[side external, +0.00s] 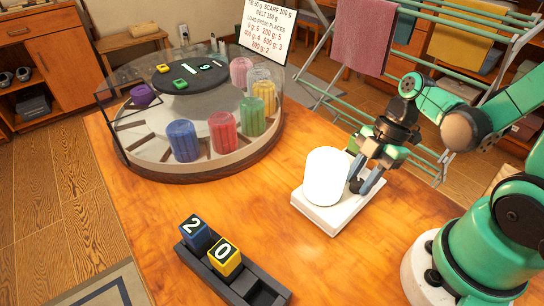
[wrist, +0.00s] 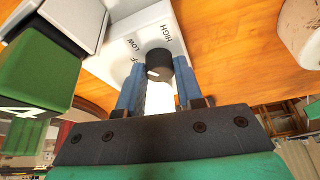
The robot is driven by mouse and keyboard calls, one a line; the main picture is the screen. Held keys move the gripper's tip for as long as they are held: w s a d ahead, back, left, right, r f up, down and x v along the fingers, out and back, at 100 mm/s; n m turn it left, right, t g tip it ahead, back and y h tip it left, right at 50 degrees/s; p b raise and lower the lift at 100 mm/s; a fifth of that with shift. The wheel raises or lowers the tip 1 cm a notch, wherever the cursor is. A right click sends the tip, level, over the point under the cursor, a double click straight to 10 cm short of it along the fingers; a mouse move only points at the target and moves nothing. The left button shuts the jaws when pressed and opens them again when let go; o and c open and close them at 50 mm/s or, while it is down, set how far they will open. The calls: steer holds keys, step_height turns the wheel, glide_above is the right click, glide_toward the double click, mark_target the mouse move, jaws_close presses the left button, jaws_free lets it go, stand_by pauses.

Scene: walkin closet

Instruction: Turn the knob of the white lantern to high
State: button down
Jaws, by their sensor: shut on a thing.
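The white lantern (side external: 325,178) stands upright on its white square base (side external: 318,216) on the wooden table. In the wrist view the base top (wrist: 147,24) carries the labels HIGH, LOW and a partly hidden OFF. The round black knob (wrist: 158,62) sits between my fingers, and its white mark points to the lower left, toward OFF. My gripper (wrist: 157,78) is shut on the knob; in the side view my gripper (side external: 367,184) is at the lantern's right side, low over the base.
A dark tray (side external: 240,284) with numbered blocks is at the front. A drying rack (side external: 400,75) with towels stands behind. A green block marked 4 (wrist: 38,70) shows in the wrist view.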

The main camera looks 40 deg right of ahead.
steer(key=m+t, duration=0.1)
steer(key=m, duration=0.2)
steer(key=m+t, duration=0.1)
steer(key=m, duration=0.1)
steer(key=shift+s+m+h, duration=0.15)
steer(key=shift+m+h, duration=0.25)
stand_by(0.4)
steer(key=c, duration=0.6)
jaws_free()
steer(key=shift+o, duration=0.2)
steer(key=shift+v, duration=2.8)
steer(key=shift+a, duration=0.1)
